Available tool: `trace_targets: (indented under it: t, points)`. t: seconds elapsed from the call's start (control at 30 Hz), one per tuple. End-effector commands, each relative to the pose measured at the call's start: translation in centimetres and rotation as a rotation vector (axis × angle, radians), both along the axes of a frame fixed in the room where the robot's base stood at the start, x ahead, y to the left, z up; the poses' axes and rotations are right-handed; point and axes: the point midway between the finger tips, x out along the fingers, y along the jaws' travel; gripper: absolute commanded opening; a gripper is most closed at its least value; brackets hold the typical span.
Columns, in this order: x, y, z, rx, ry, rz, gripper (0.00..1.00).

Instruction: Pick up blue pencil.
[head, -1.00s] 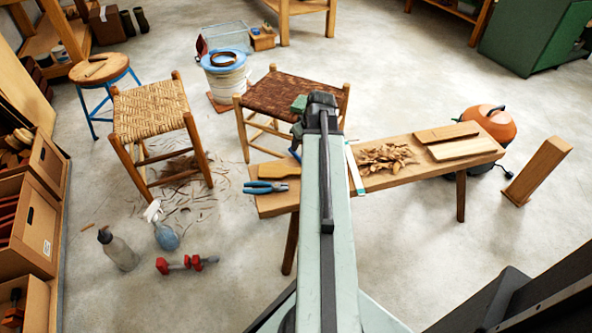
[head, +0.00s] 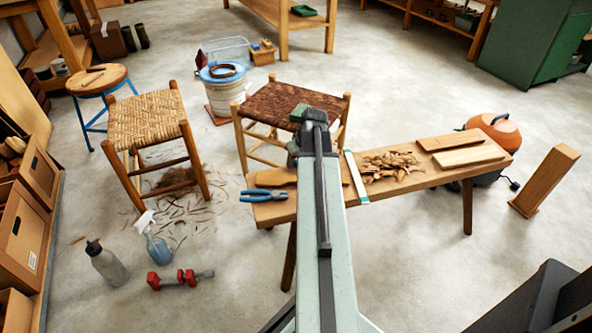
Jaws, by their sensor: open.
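I cannot make out the blue pencil; my arm covers part of the low wooden bench (head: 420,180), where it could be hidden. My gripper (head: 294,150) is at the far end of my pale arm, over the left part of the bench and near the front of the dark brown woven stool (head: 270,98). It is open, seen from behind, and its fingertips are largely hidden. Blue-handled pliers (head: 263,196) lie at the bench's left end, left of my arm.
Wood shavings (head: 390,166), a pale strip (head: 356,175) and boards (head: 470,157) lie on the bench. A straw-seat stool (head: 147,118), bottles (head: 107,263) and a red clamp (head: 180,279) stand or lie left.

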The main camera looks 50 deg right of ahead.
Motion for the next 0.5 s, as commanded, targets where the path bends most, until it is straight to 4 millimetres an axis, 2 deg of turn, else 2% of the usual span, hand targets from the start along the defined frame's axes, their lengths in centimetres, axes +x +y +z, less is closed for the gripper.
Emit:
trace_targets:
  t: [0.33,0.37,0.4,0.5]
  points:
    - [0.0,0.05,-0.13,0.001,0.0,0.001,0.41]
    - [0.01,0.05,-0.09,0.001,0.0,0.001,0.35]
    - [0.01,0.06,-0.06,0.001,0.0,0.001,0.24]
    - [0.01,0.07,-0.06,0.001,0.0,0.001,0.0]
